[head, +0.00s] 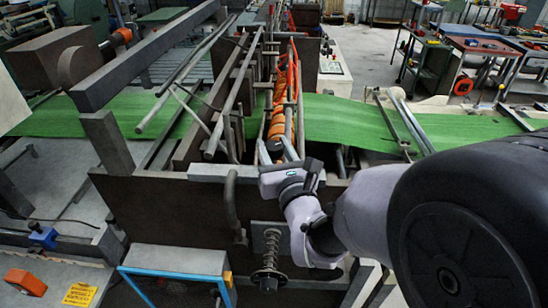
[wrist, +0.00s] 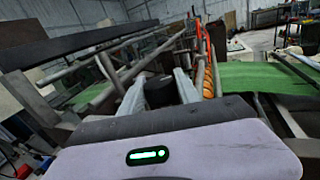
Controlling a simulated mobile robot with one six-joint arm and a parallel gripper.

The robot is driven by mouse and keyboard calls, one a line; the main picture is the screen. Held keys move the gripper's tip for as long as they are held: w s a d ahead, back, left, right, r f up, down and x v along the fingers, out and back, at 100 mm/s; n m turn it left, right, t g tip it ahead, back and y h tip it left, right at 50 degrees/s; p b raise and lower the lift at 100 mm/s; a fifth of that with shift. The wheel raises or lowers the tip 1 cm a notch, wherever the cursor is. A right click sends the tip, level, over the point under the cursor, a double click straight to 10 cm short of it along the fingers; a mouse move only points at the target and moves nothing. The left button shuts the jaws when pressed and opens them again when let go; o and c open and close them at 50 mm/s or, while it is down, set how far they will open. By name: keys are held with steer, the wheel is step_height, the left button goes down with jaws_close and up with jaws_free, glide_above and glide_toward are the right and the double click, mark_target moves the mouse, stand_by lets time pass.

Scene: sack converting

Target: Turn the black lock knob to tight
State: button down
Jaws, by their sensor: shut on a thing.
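The black lock knob (wrist: 158,93) shows in the wrist view as a short dark cylinder between the two grey fingers of my gripper (wrist: 160,82). My gripper is shut on it, one finger on each side. In the head view my gripper (head: 277,151) is at the near end of the long machine frame, by the orange-wrapped roller, and the knob is mostly hidden there by the fingers and wrist. I cannot tell from these frames how far the knob is turned; no mark on it is readable.
A green web (head: 349,122) runs across the machine on both sides. Grey bars (head: 225,95) and an orange roller (head: 276,125) stand close beyond my gripper. A coil spring (head: 271,246) hangs on the near dark panel. A blue-framed stand (head: 178,262) is at lower left.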

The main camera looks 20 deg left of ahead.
steer(key=m+t+h, duration=0.1)
steer(key=h, duration=0.1)
steer(key=m+t+h, duration=0.1)
steer(key=h, duration=0.1)
steer(key=shift+s+a+r+m, duration=0.1)
steer(key=shift+a+r+m, duration=0.05)
steer(key=shift+m, duration=0.15)
steer(key=m+h+p, duration=0.2)
steer(key=p, duration=0.1)
steer(key=t+h+p, duration=0.1)
steer(key=h, duration=0.1)
steer(key=shift+r+m, duration=0.25)
steer(key=shift+m, duration=0.15)
steer(key=m+h+p, duration=0.2)
steer(key=h+p, duration=0.1)
steer(key=m+h+p, duration=0.2)
steer(key=h+p, duration=0.1)
steer(key=p, duration=0.1)
steer(key=shift+g+h, duration=0.3)
steer(key=shift+h, duration=0.1)
steer(key=m+g+h+p, duration=0.1)
steer(key=m+h+p, duration=0.1)
steer(key=h+p, duration=0.1)
steer(key=m+g+h+p, duration=0.2)
steer(key=p, duration=0.1)
steer(key=shift+f+h, duration=0.15)
steer(key=shift+h, duration=0.25)
steer(key=shift+m+h, duration=0.3)
steer(key=shift+m, duration=0.2)
